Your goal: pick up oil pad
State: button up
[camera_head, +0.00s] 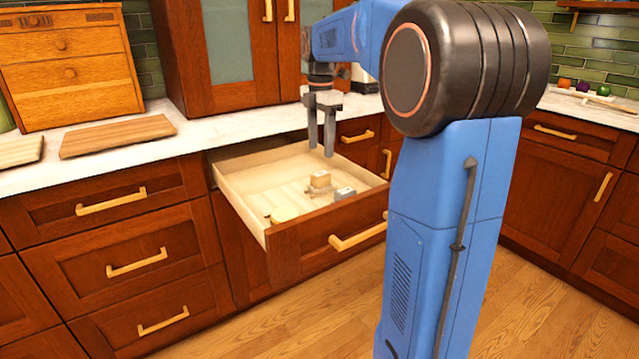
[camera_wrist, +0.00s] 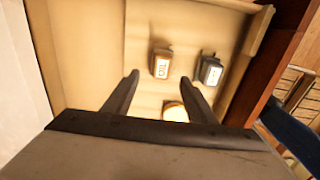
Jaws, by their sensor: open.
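A small tan block (camera_head: 320,180) lies in the open drawer (camera_head: 240,187). In the wrist view the tan block (camera_wrist: 162,63) bears a pale label with dark letters that look like "OIL" turned over, so it appears to be the oil pad. It lies just beyond my fingertips in that view, with nothing touching it. My gripper (camera_head: 321,150) hangs above the drawer, fingers down. In the wrist view my gripper (camera_wrist: 159,78) is open, with nothing held between its fingers.
A grey labelled block (camera_head: 345,193) sits in the drawer beside the tan one. A round yellowish item (camera_head: 284,214) lies nearer the drawer's front left; it also shows between my fingers in the wrist view (camera_wrist: 175,111). Wooden drawer walls surround them. Cutting boards (camera_head: 118,135) lie on the counter.

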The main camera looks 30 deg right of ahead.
send_over(321, 174)
jog(key=f, duration=0.4)
jog(key=shift+w+d+f, duration=0.2)
jog(key=shift+w+f, duration=0.05)
jog(key=shift+w, duration=0.1)
jog(key=shift+s+a+f, duration=0.1)
jog(key=shift+s+f, duration=0.05)
jog(key=shift+f, duration=1.25)
jog(key=shift+s+a+f, duration=0.1)
jog(key=shift+f, duration=1.25)
jog(key=shift+c, duration=0.4)
jog(key=c, duration=1.1)
